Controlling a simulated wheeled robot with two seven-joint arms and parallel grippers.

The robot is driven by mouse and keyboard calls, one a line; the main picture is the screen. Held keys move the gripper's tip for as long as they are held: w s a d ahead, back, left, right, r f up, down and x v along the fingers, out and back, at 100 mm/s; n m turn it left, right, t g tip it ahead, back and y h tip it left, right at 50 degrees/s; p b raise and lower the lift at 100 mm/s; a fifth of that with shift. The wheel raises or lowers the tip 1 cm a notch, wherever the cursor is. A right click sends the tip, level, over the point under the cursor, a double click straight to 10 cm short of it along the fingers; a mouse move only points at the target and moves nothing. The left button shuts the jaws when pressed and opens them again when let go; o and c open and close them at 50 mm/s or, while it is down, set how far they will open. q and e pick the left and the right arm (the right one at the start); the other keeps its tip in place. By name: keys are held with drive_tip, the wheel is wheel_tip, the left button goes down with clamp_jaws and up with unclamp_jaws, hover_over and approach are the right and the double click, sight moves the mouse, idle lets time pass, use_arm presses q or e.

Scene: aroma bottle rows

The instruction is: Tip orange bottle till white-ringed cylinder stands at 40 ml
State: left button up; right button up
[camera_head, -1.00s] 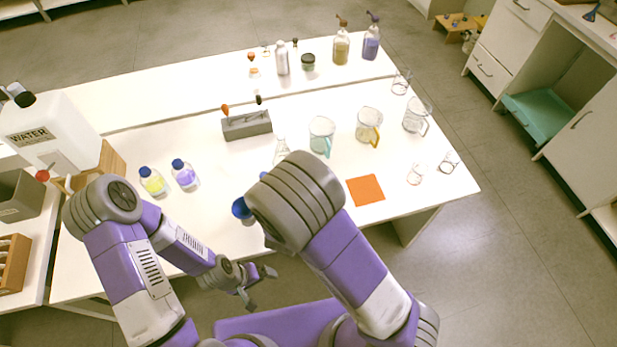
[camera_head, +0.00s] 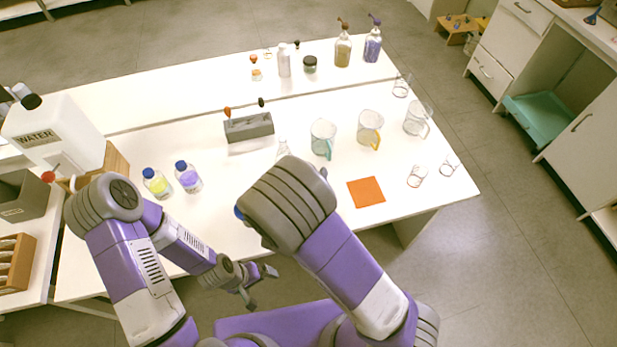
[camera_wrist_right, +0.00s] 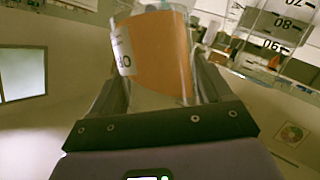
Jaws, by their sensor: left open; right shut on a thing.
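In the right wrist view, a clear bottle with orange contents (camera_wrist_right: 165,50) and a white label sits between the jaws of my right gripper (camera_wrist_right: 158,95), which is shut on it. The bottle's mouth is out of sight. A clear graduated cylinder (camera_wrist_right: 262,58) stands apart at the upper right of that view, with marks 70, 80 and 90 appearing upside down. Its ring and liquid level cannot be made out. In the head view, my right arm hides the right gripper, orange bottle and cylinder. My left gripper (camera_head: 252,285) is open and empty off the table's front edge.
Yellow (camera_head: 156,183) and purple (camera_head: 187,177) blue-capped bottles stand on the left of the table (camera_head: 225,220). A grey rack (camera_head: 248,127), glass jugs (camera_head: 323,138) and an orange mat (camera_head: 366,192) surround the work area.

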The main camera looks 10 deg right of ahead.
drive_tip(key=shift+a+r+n+h+p, duration=0.35)
drive_tip(key=shift+r+n+h+p, duration=0.1)
drive_tip(key=shift+n, duration=0.15)
drive_tip(key=shift+d+r+n+t+p, duration=0.1)
drive_tip(key=shift+r+n+t+p, duration=0.25)
drive_tip(key=shift+n, duration=0.35)
drive_tip(key=shift+d+f+n+h+b, duration=0.3)
drive_tip(key=shift+n+h+b, duration=0.2)
drive_tip(key=shift+n, duration=0.2)
drive_tip(key=shift+d+f+n+t+h+b, duration=0.15)
drive_tip(key=shift+f+n+b, duration=0.25)
drive_tip(key=shift+f, duration=0.45)
drive_tip(key=shift+d+f+n+t+h+b, duration=0.1)
drive_tip(key=shift+f+n+b, duration=0.3)
drive_tip(key=shift+f, duration=0.45)
idle(0.5)
drive_tip(key=shift+r+n+t+h+p, duration=0.3)
drive_tip(key=shift+r+n+h+p, duration=0.1)
drive_tip(key=shift+r+n+p, duration=0.3)
drive_tip(key=shift+a+r+n+t+p, duration=0.15)
drive_tip(key=shift+r+n+t+p, duration=0.15)
drive_tip(key=shift+r+n+p, duration=0.35)
idle(0.5)
drive_tip(key=shift+f+n, duration=0.25)
drive_tip(key=shift+n, duration=0.3)
idle(1.4)
